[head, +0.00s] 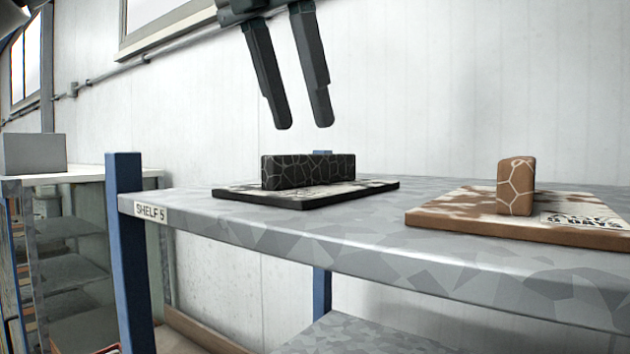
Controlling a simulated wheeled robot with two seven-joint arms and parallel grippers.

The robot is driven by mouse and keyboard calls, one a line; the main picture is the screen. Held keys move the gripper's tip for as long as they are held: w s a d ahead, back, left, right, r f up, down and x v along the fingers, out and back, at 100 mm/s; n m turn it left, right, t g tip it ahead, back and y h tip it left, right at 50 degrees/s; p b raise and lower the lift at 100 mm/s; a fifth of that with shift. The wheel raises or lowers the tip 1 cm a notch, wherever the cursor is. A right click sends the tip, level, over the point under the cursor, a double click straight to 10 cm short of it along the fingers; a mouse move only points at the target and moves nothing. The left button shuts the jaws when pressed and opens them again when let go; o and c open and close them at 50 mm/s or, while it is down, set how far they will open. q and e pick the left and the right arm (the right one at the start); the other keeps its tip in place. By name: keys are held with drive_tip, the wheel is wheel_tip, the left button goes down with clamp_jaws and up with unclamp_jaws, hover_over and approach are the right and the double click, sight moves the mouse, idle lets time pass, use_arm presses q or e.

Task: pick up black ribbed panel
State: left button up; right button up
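A black block with pale web-like ribs, matching the black ribbed panel (308,171), stands upright on a flat black-edged board (300,199) on the shelf. My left gripper (305,124) hangs above it, fingers pointing down. Its two dark fingers are spread apart with nothing between them. The fingertips are clear above the block's top edge in the picture. My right gripper is not in view.
The grey shelf (330,232) carries a "SHELF 5" label. A brown ribbed block (516,186) stands on a brown-edged board (465,216) to the right. A blue post (130,250) rises at the shelf's left end. A white wall is behind.

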sight(315, 174)
use_arm(q)
drive_tip(key=shift+s, duration=0.1)
drive_tip(key=shift+p+x, duration=0.85)
drive_tip(key=shift+x, duration=0.35)
drive_tip(key=shift+d+f+p, duration=0.3)
drive_tip(key=shift+f+p, duration=0.05)
drive_tip(key=shift+f, duration=0.55)
drive_tip(key=shift+w+d+f, duration=0.15)
drive_tip(key=shift+w+f, duration=0.05)
drive_tip(key=shift+f, duration=0.25)
drive_tip(key=shift+r, duration=0.1)
clamp_jaws()
